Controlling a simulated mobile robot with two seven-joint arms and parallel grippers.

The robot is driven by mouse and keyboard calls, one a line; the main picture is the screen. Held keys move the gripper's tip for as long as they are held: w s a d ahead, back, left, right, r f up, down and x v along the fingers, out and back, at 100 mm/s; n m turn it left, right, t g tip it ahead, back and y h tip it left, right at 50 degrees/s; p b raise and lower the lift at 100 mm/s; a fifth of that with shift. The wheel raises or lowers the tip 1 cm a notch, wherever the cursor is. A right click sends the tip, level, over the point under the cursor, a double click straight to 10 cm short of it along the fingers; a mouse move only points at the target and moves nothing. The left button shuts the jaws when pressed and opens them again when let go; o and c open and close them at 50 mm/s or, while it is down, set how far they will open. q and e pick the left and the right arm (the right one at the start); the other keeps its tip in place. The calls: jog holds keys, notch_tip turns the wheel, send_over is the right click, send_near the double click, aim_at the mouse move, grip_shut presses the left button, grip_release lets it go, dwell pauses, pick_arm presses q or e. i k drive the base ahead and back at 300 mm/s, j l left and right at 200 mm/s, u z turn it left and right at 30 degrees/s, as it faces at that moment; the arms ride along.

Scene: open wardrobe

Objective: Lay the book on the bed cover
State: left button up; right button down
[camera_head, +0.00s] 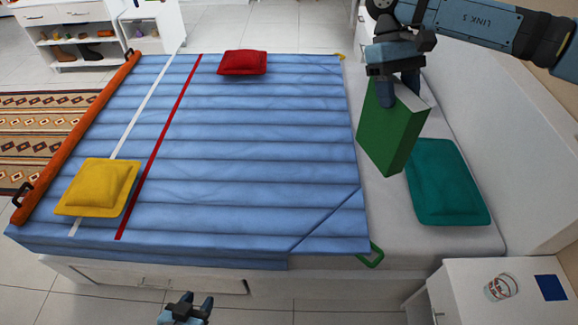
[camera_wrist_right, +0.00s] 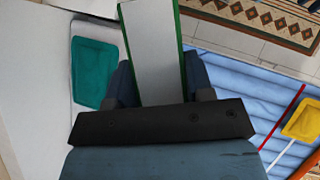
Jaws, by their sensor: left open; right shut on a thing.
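A green book (camera_head: 388,132) with white page edges is held upright by my right gripper (camera_head: 398,88). In the head view the book hangs in front of the bare white strip of bed beside the cover's right edge. In the right wrist view the book (camera_wrist_right: 152,50) stands between the two fingers of my right gripper (camera_wrist_right: 160,85). The blue bed cover (camera_head: 250,150) lies over most of the bed, with a white and a red stripe on its left. My left gripper (camera_head: 188,306) is open and empty at the bottom of the head view, in front of the bed.
A yellow pillow (camera_head: 98,187) and a red pillow (camera_head: 242,62) lie on the cover. A teal pillow (camera_head: 446,181) lies on the white part. A white nightstand (camera_head: 465,290) with a glass (camera_head: 500,287) stands at lower right. The cover's middle is clear.

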aim_at(223, 212)
jog(key=i+j+u, duration=0.15)
jog(key=j, duration=0.25)
jog(key=i+j+u, duration=0.15)
jog(key=j, duration=0.2)
jog(key=i+j, duration=0.4)
jog(key=j, duration=0.25)
jog(key=i+j, duration=0.2)
jog(key=j, duration=0.1)
